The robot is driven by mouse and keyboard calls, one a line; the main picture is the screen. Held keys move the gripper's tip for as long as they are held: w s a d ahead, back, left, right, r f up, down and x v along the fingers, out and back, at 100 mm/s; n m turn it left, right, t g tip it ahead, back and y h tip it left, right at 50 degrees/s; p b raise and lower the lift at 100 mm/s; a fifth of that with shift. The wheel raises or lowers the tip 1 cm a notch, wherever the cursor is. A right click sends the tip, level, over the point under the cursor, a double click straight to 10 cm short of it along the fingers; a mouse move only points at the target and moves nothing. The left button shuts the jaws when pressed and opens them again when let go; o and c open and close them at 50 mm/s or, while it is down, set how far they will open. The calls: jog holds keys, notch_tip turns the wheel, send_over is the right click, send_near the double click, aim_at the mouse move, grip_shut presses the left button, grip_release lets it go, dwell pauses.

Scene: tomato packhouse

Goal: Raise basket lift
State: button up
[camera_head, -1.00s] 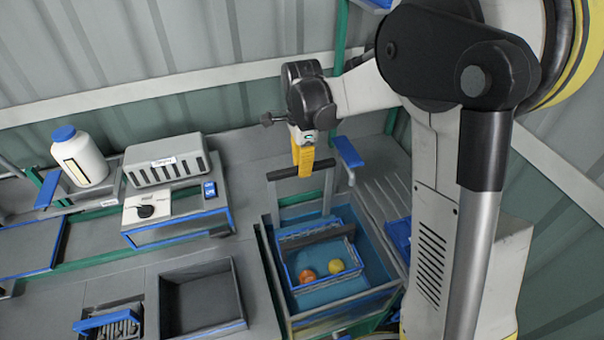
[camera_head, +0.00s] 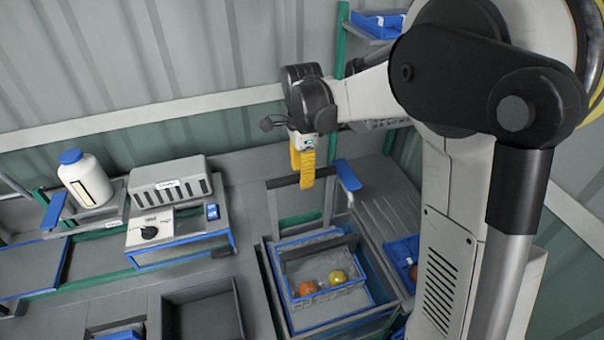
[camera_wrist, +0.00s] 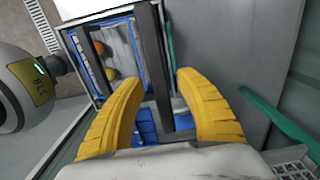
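The basket (camera_head: 352,296) of the lift sits high in the blue-edged tank (camera_head: 270,275), with an orange-red tomato (camera_head: 308,288) and a yellow one (camera_head: 337,278) in it. No blue water shows around it now. A dark crossbar (camera_head: 282,183) on an upright frame stands behind the basket. My gripper (camera_head: 302,172) is at this bar, its yellow fingers spread. In the wrist view the open fingers (camera_wrist: 160,110) stand apart with a dark bar (camera_wrist: 153,65) between them, the basket beyond. I cannot tell whether either finger touches the bar.
A grey slotted unit (camera_head: 170,184) and a white bottle (camera_head: 85,180) stand on the left bench. An empty dark tray (camera_head: 203,315) lies left of the tank. A ribbed grey surface (camera_head: 385,195) lies to the right.

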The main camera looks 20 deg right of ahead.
notch_tip(320, 180, up, 12)
dwell(0.7)
jog(key=s+f+n+t+b, duration=0.7)
jog(key=s+f+n+b, duration=0.9)
jog(key=s+f+n, duration=0.2)
jog(key=shift+s+f, duration=0.9)
jog(key=shift+s, duration=0.15)
dwell(0.4)
